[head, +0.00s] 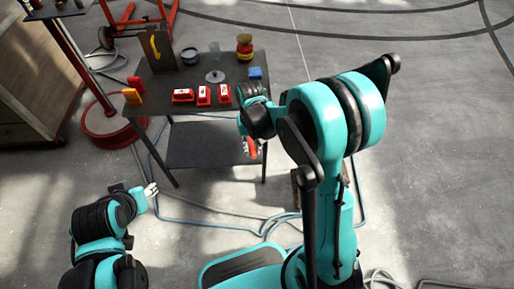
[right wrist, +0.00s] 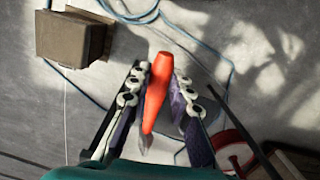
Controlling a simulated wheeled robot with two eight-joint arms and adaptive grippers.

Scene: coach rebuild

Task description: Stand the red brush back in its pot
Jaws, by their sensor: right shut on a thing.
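The red brush (right wrist: 157,92) is between the fingers of my right gripper (right wrist: 161,76), which is shut on it. Its orange-red body points away from the palm, and a pale end shows near the palm. In the head view the brush (head: 250,149) shows as a small red shape beside the table's front right corner, below my right wrist. A small dark round pot (head: 190,57) stands at the back of the table; I cannot tell for sure that it is the brush's pot. My left gripper (head: 151,189) is empty, low at the left, away from the table.
The dark table (head: 160,90) carries several red blocks (head: 204,95), a blue block (head: 255,73), a grey disc (head: 215,77), a red and yellow stack (head: 245,47) and orange pieces (head: 132,97). A box (right wrist: 70,38) and hoses lie on the floor.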

